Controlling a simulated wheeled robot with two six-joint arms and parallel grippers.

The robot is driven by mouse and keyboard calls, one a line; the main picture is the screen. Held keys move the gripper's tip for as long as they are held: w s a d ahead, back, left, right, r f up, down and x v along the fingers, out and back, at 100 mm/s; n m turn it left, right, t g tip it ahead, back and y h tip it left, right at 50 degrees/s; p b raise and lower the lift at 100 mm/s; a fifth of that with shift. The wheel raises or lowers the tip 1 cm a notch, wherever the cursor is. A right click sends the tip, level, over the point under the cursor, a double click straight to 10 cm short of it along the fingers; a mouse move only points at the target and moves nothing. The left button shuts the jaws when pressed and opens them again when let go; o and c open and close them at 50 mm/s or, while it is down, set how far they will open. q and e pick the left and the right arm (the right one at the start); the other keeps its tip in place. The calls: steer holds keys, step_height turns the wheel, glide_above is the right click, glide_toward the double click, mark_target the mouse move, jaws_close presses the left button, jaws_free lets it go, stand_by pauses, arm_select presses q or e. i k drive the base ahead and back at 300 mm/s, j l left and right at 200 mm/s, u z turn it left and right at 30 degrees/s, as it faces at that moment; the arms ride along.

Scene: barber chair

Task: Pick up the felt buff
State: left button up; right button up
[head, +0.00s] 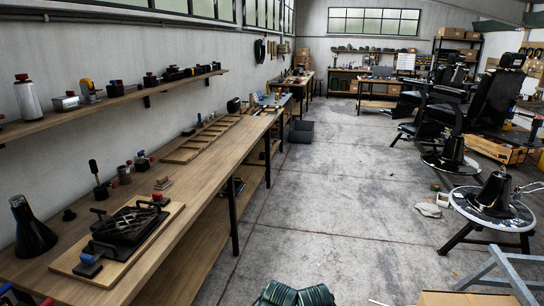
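A small beige, block-like piece (163,183) lies on the long wooden workbench (205,178) at the left. It may be the felt buff, but it is too small to tell for certain. It lies just behind a wooden board (75,261) that carries a black tray-like metal part (128,224). Neither of my grippers shows in the head view.
Open floor (320,205) lies right of the bench; barber chairs (490,100) stand farther right.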

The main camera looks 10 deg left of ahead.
mark_target(162, 182)
steer(key=i+l+u, duration=0.2)
steer(key=i, duration=0.4)
steer(key=i+l+u, duration=0.1)
steer(key=i+u, duration=0.15)
steer(key=i, duration=0.4)
steer(key=i+l+u, duration=0.15)
steer(key=i+u, duration=0.15)
steer(key=u, duration=0.15)
steer(key=i+l+u, duration=0.2)
steer(key=u, duration=0.25)
steer(key=i+l+u, duration=0.25)
steer(key=u, duration=0.2)
steer(key=i+l+u, duration=0.15)
steer(key=l+u, duration=0.35)
steer(key=i+l+u, duration=0.1)
steer(key=l+u, duration=0.35)
steer(key=l, duration=0.2)
steer(key=l+u, duration=0.45)
steer(key=l, duration=0.2)
